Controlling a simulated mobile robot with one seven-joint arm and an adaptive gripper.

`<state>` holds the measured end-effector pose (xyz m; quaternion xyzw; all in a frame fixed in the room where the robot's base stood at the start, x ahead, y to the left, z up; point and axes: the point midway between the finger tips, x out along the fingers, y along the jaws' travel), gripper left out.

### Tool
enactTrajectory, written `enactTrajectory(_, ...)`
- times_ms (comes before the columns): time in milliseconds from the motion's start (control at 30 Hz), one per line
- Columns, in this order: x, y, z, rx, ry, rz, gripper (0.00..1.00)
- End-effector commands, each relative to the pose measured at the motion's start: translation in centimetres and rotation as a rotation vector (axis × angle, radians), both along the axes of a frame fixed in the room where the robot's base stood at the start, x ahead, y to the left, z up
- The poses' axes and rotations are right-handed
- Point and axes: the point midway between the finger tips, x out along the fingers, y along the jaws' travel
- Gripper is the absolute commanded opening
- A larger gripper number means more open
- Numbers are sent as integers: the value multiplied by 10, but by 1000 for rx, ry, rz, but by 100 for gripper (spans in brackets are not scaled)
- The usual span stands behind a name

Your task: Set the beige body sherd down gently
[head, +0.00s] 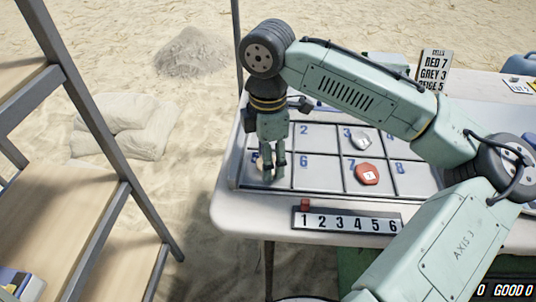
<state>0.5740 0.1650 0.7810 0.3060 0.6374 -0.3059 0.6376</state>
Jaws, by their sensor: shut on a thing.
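My gripper (269,175) points down over the left end of the numbered tray (322,177), in the front-row compartment left of the one marked 6. It is shut on the beige body sherd (259,164), of which only a small pale part shows beside the fingers. The fingers hide the rest, and I cannot tell whether the sherd touches the tray floor.
A red sherd (367,174) lies in compartment 7 and a pale grey piece (360,142) in compartment 3. A number strip (347,220) with a red cube (305,205) lies in front. A sign (433,70) stands behind. A shelf rack (95,130) stands left.

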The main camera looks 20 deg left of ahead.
Motion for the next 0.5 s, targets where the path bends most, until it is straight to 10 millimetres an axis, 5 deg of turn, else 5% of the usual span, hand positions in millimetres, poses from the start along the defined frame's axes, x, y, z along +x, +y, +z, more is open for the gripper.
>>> enactTrajectory(233, 0, 0, -3, 0, 1, 1, 29)
enactTrajectory(267, 0, 0, -3, 1, 1, 0, 53)
enactTrajectory(500, 0, 0, -2, 0, 0, 0, 69)
